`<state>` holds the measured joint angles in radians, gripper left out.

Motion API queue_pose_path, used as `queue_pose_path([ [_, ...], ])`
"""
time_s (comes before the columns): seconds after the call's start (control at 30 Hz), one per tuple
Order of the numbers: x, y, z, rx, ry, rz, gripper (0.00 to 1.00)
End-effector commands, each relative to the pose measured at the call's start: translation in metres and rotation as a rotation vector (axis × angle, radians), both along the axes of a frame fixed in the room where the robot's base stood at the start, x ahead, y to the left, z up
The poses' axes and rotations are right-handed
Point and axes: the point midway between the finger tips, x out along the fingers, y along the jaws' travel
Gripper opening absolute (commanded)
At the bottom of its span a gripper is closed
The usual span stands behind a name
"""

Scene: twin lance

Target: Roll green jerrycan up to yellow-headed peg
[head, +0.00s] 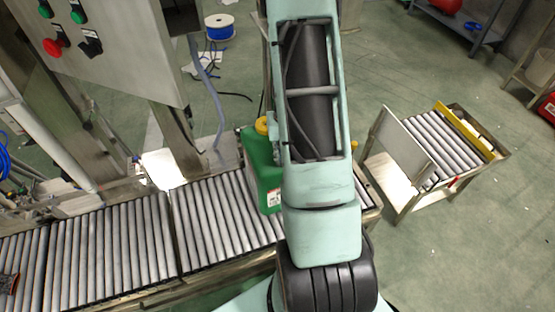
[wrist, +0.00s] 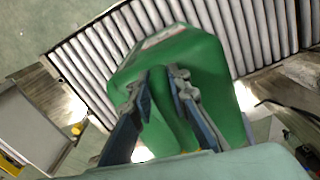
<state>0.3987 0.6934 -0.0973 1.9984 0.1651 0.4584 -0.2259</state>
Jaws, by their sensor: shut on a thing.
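The green jerrycan (head: 262,170) stands upright on the roller conveyor (head: 215,222), with a yellow cap on top. My arm hides its right part in the head view. In the wrist view the jerrycan (wrist: 205,65) fills the middle, with rollers behind it. My gripper (wrist: 164,76) is shut on a green part of the jerrycan, one finger on each side. A small yellow knob (wrist: 76,130) shows beside the conveyor's end in the wrist view; it looks like the yellow-headed peg.
A roller cart (head: 432,150) with an upright panel and a yellow bar stands beyond the conveyor's right end. A control cabinet (head: 110,45) overhangs the conveyor at upper left. The rollers left of the jerrycan are mostly clear. A blue spool (head: 219,27) lies on the floor behind.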

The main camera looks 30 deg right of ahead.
Motion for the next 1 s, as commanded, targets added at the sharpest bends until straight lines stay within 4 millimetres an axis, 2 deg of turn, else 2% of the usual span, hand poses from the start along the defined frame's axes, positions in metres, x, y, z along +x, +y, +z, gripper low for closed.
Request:
queue_pose_path([
  [1.0,-0.014,-0.07,-0.001,0.001,-0.002,-0.007,0.0],
])
